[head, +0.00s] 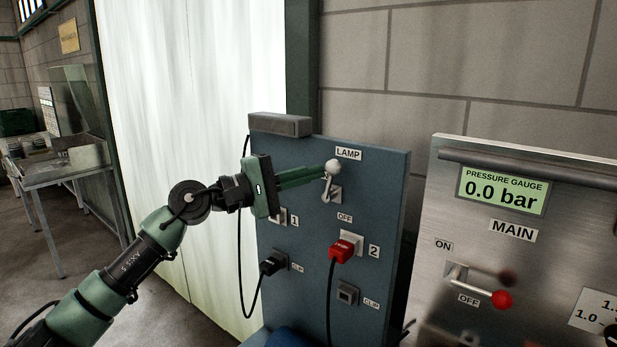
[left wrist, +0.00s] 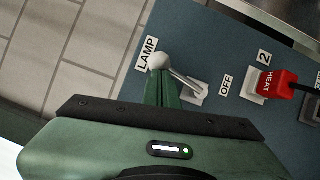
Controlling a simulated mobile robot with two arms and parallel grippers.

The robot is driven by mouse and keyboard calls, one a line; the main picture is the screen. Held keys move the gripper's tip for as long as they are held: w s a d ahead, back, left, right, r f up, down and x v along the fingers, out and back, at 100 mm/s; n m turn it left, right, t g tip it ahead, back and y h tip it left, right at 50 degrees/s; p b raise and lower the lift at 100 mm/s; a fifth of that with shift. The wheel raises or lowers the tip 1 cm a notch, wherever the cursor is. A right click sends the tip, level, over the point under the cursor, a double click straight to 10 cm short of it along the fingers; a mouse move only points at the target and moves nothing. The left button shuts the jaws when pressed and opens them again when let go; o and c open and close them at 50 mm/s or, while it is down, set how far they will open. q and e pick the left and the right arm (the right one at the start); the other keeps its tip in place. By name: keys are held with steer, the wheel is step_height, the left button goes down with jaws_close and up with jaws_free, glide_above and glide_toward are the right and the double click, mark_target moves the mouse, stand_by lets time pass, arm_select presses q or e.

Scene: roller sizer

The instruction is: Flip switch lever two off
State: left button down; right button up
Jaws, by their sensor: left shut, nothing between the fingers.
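The lamp switch lever (head: 328,186) has a white ball knob (head: 333,166) and sits on a blue panel (head: 385,185), between a LAMP label above and an OFF label below. Its knob is tilted up toward LAMP; the knob also shows in the left wrist view (left wrist: 158,61). My left gripper (head: 322,172) is shut and empty, its fingertips right beside the knob; whether they touch is unclear. A second lever, with a red ball knob (head: 502,299), is on the steel MAIN panel, beside ON and OFF labels. My right gripper is not in view.
Below the lamp switch, a red plug (head: 341,251) labelled HEAT is in socket 2. A black plug (head: 273,264) with a hanging cable is at the lower left. A grey block (head: 280,124) tops the panel. The pressure gauge (head: 503,191) reads 0.0 bar.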

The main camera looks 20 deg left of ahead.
arm_select(q)
steer(key=s+d+f+m+g+y+b, duration=0.2)
steer(key=d+m+y+b, duration=0.4)
steer(key=m, duration=0.5)
steer(key=shift+s+d+f+b, duration=0.3)
steer(key=shift+f+b, duration=0.2)
steer(key=shift+f, duration=0.1)
steer(key=shift+m, duration=0.3)
stand_by(0.3)
